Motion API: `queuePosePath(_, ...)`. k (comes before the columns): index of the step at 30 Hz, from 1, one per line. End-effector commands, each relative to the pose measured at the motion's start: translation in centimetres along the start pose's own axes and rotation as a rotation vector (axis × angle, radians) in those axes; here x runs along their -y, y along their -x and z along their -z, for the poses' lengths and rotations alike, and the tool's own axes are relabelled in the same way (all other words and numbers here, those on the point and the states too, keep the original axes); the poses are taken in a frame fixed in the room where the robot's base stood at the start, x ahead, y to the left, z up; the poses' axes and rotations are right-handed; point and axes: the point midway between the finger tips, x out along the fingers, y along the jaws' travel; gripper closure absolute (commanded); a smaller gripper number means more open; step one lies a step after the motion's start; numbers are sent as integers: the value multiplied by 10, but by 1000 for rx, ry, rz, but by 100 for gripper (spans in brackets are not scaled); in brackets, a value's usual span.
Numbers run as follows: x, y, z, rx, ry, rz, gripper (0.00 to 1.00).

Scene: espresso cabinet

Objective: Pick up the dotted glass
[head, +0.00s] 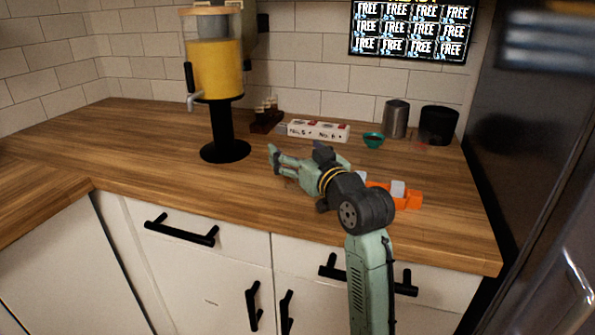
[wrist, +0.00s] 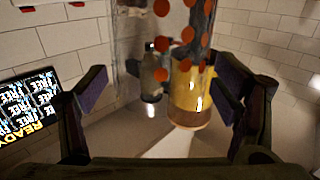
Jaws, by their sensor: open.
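The dotted glass, clear with orange-red dots (wrist: 187,35), fills the upper middle of the wrist view and is cut off by the top edge. It stands in the gap between the two fingers of my gripper (wrist: 163,78), with no clear contact on either side. In the head view my gripper (head: 279,160) is low over the wooden counter, pointing left, with its fingers apart. I cannot make out the glass for certain in the head view; my gripper and wrist cover that area.
A yellow drink dispenser (head: 216,70) on a black stand is left of my gripper. Behind are a white box (head: 318,131), a teal bowl (head: 373,140), a metal cup (head: 395,118) and a black container (head: 438,125). An orange item (head: 411,200) lies beside my arm. The left counter is clear.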

Motion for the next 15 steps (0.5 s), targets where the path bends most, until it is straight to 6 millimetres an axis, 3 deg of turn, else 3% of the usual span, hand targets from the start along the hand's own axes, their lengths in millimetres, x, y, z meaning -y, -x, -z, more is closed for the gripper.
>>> queuePosePath(15, 0, 0, 0, 0, 0, 0, 49)
